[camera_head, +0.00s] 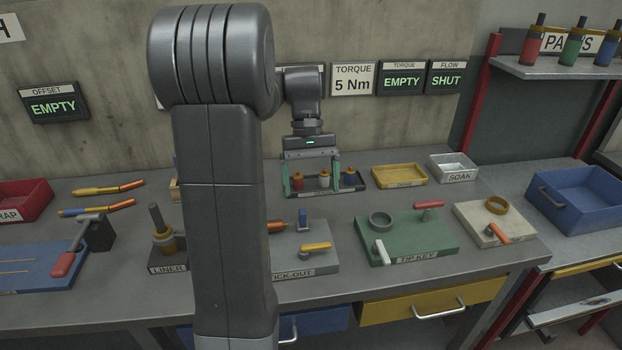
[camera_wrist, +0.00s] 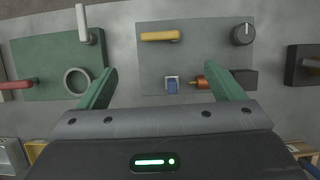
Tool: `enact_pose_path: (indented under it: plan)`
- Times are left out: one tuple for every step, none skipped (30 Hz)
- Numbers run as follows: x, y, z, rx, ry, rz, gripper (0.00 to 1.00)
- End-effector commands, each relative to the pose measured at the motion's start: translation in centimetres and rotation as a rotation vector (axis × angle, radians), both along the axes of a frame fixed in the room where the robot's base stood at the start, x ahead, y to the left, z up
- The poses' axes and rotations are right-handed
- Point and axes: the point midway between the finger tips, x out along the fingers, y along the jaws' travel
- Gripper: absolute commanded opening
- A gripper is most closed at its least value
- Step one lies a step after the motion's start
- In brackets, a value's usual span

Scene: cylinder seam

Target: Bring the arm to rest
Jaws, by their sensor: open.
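My gripper (camera_head: 311,180) hangs from my raised arm over the back of the workbench, in front of the wall displays. Its two green fingers are spread apart, and it also shows in the wrist view (camera_wrist: 170,85). My arm hides part of the bench.
The grey KICK-OUT board (camera_head: 318,262) and green TIP-KEY board (camera_head: 440,243) lie nearer the front. A yellow tray (camera_head: 399,177) and white SOAK tray (camera_head: 453,168) stand right of the gripper. The LINER stand (camera_head: 165,250) is left. A shelf (camera_head: 550,68) holds bottles at upper right.

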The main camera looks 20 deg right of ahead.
Motion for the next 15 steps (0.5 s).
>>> enact_pose_path:
  plan:
    - [0.16, -0.04, 0.31, 0.000, -0.002, 0.000, 0.88]
    - [0.21, -0.05, 0.46, 0.000, -0.002, 0.000, 0.88]
    - [0.25, -0.06, 0.60, 0.000, -0.001, 0.000, 0.88]
    - [0.26, -0.05, 0.67, 0.000, 0.000, 0.000, 0.88]
    - [0.27, -0.05, 0.71, 0.000, 0.000, 0.000, 0.88]
    - [0.27, -0.05, 0.72, 0.000, 0.000, 0.000, 0.88]
    - [0.27, -0.05, 0.73, 0.000, 0.000, 0.000, 0.88]
    - [0.26, -0.05, 0.72, 0.000, 0.000, 0.000, 0.88]
    - [0.26, -0.05, 0.71, 0.000, 0.000, 0.000, 0.88]
    - [0.27, -0.05, 0.71, 0.000, 0.000, 0.000, 0.88]
    - [0.27, -0.05, 0.71, 0.000, 0.000, 0.000, 0.88]
    - [0.26, -0.05, 0.70, 0.000, 0.000, 0.000, 0.88]
    - [0.26, -0.05, 0.70, 0.000, 0.000, 0.000, 0.88]
    - [0.26, -0.05, 0.70, 0.000, 0.000, 0.000, 0.88]
    - [0.26, -0.05, 0.69, 0.000, 0.000, 0.000, 0.88]
